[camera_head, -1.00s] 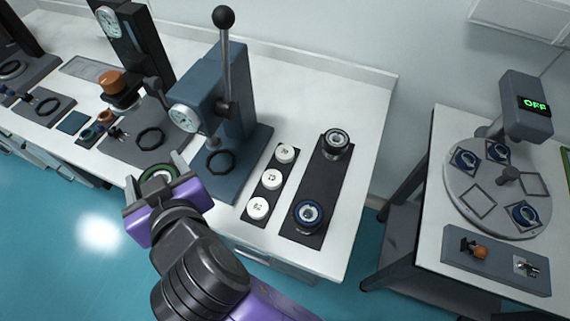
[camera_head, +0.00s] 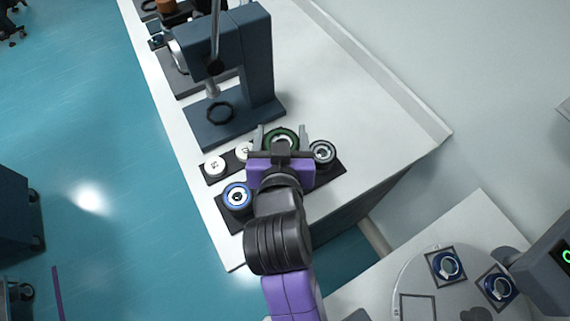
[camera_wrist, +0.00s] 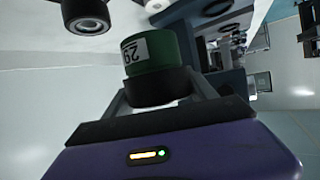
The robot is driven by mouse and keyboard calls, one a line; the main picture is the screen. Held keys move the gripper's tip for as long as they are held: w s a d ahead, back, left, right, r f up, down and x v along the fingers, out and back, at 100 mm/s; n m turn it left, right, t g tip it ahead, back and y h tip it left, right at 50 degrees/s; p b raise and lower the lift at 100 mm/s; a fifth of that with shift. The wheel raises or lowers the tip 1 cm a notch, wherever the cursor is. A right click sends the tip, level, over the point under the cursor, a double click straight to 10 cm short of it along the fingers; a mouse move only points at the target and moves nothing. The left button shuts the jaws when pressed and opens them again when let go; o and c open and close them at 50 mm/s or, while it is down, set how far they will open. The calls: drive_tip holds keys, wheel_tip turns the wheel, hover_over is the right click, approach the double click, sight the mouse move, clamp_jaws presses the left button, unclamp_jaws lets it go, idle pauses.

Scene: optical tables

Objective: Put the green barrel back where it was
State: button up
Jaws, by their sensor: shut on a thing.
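My gripper (camera_head: 282,145) is shut on the green barrel (camera_head: 283,135), holding it over the dark rack at the near end of the bench. In the wrist view the green barrel (camera_wrist: 158,50) sits between the fingers, with a white label reading 29. The dark rack (camera_head: 328,176) holds a black barrel with a grey ring (camera_head: 322,152) just right of my gripper and a blue-ringed barrel (camera_head: 237,196) to the left. The rack's middle is hidden under my gripper, and I cannot tell how high the barrel is above it.
A strip with white numbered caps (camera_head: 214,166) lies beside the rack, partly hidden. A blue-grey press (camera_head: 229,80) stands behind it on the white bench (camera_head: 330,80). A second table with a round plate (camera_head: 408,275) is at lower right. Bench room at the back right is clear.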

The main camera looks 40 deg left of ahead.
wheel_tip(320, 180, down, 13)
idle(0.4)
drive_tip(key=o, duration=1.7)
drive_tip(key=shift+f, duration=0.15)
